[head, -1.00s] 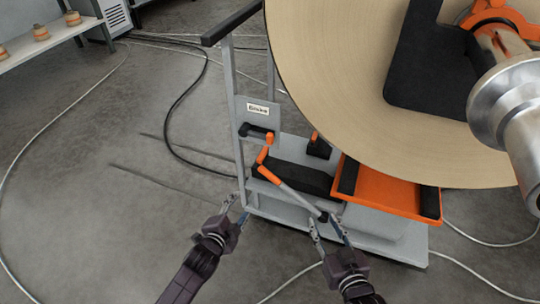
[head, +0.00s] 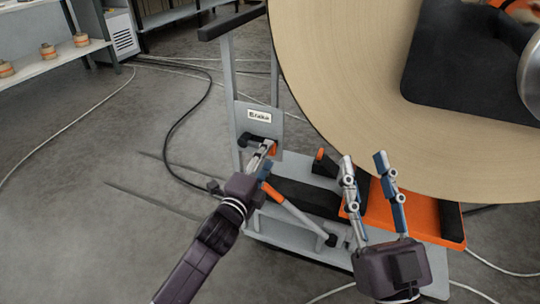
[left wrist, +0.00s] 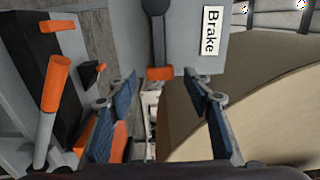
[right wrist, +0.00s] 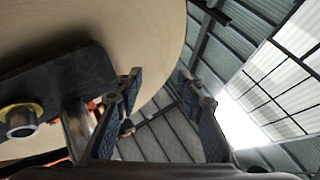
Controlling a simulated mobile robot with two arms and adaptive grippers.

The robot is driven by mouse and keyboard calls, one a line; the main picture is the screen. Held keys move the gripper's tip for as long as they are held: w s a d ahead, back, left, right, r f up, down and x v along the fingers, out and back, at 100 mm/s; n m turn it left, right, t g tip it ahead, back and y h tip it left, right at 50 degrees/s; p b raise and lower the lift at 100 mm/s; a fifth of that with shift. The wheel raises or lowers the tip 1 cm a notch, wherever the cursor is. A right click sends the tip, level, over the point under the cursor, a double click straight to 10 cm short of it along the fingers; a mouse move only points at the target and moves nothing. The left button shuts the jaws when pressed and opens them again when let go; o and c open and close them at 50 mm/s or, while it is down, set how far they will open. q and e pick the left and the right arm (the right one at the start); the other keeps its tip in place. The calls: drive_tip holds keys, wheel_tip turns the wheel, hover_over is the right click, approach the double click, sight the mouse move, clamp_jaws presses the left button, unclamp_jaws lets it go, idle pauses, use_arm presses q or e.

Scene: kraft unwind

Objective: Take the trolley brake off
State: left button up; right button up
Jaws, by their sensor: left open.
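The trolley (head: 262,92) is a grey frame with a "Brake" label (head: 259,116) on its upright plate. Below the label is the brake lever (head: 255,141), a dark arm with an orange end. In the left wrist view the lever (left wrist: 160,73) hangs beside the label, its orange end between my spread fingers. My left gripper (head: 265,160) is open at the lever; I cannot tell whether it touches. It partly hides the lever in the head view. My right gripper (head: 366,165) is open and empty, pointing up in front of the roll.
A large kraft roll (head: 340,90) fills the upper right. An orange tray (head: 425,212) and a slanted silver rod (head: 300,218) with an orange grip sit low on the trolley. Cables lie on the floor. A shelf (head: 60,58) stands far left; floor between is open.

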use_arm(q)
drive_tip(key=shift+b+x, duration=0.3)
drive_tip(key=shift+x, duration=1.1)
use_arm(e)
drive_tip(key=shift+s+d+r+t+y, duration=0.1)
drive_tip(key=shift+s+r+t+y, duration=0.15)
drive_tip(key=shift+s+r+t, duration=0.45)
drive_tip(key=shift+s+d+r+t+y, duration=0.1)
drive_tip(key=shift+s+r+t+y, duration=0.25)
drive_tip(key=shift+s+r, duration=0.65)
drive_tip(key=shift+w+r, duration=0.1)
drive_tip(key=shift+w, duration=0.05)
use_arm(q)
clamp_jaws()
